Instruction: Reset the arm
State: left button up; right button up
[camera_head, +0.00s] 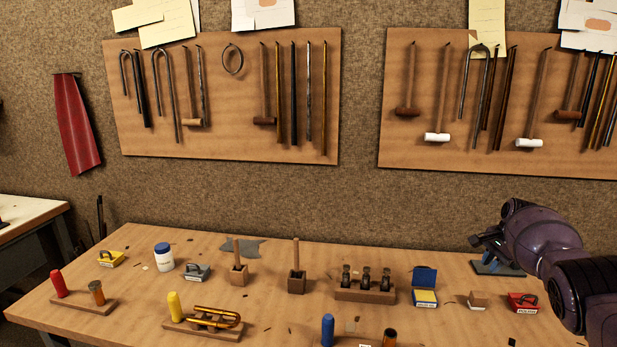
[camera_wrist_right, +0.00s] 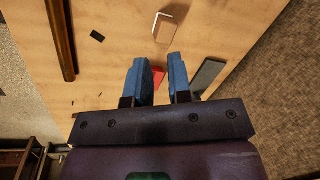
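My right arm comes in from the right side of the head view. Its right gripper (camera_head: 486,243) is over the right rear part of the workbench, in front of a dark blue-grey item (camera_head: 497,266). In the right wrist view the two blue fingers (camera_wrist_right: 158,66) stand apart with a gap between them, and nothing is held. A red item (camera_wrist_right: 159,76) on the bench shows behind the gap, partly hidden by the fingers. My left arm and gripper are not in view.
The bench (camera_head: 275,325) carries a valve block (camera_head: 365,293), a blue and yellow box (camera_head: 425,287), a red tin (camera_head: 524,303), a tan block (camera_head: 478,301) and wooden stands. Two tool boards (camera_head: 225,140) hang on the wall. The wrist view shows a dark slab (camera_wrist_right: 208,75) and a brown rod (camera_wrist_right: 62,40).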

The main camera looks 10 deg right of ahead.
jog(key=w+a+r+n+t+h, duration=0.4)
jog(key=w+n+t, duration=0.2)
jog(key=w+n, duration=0.2)
jog(key=s+a+f+n+t+y, duration=0.1)
jog(key=s+a+f+n+t, duration=0.2)
jog(key=s+a+n, duration=0.35)
jog(key=s+a+f+n+t+y, duration=0.1)
jog(key=s+a+f+n+t, duration=0.25)
jog(key=a, duration=0.55)
jog(key=s+a+f+y, duration=0.1)
jog(key=s+a+f, duration=0.3)
jog(key=s, duration=0.5)
jog(key=s+a+f+y, duration=0.1)
jog(key=s+a+f, duration=0.1)
jog(key=s+a, duration=0.55)
jog(key=s+f+g, duration=0.1)
jog(key=s+f, duration=0.2)
jog(key=s, duration=0.3)
jog(key=s+f+m+g, duration=0.1)
jog(key=s+f, duration=0.3)
jog(key=s, duration=0.3)
jog(key=s+f+g+h, duration=0.1)
jog(key=s+f, duration=0.2)
jog(key=s, duration=0.3)
jog(key=shift+s+d+f+m, duration=0.3)
jog(key=shift+d+f, duration=0.05)
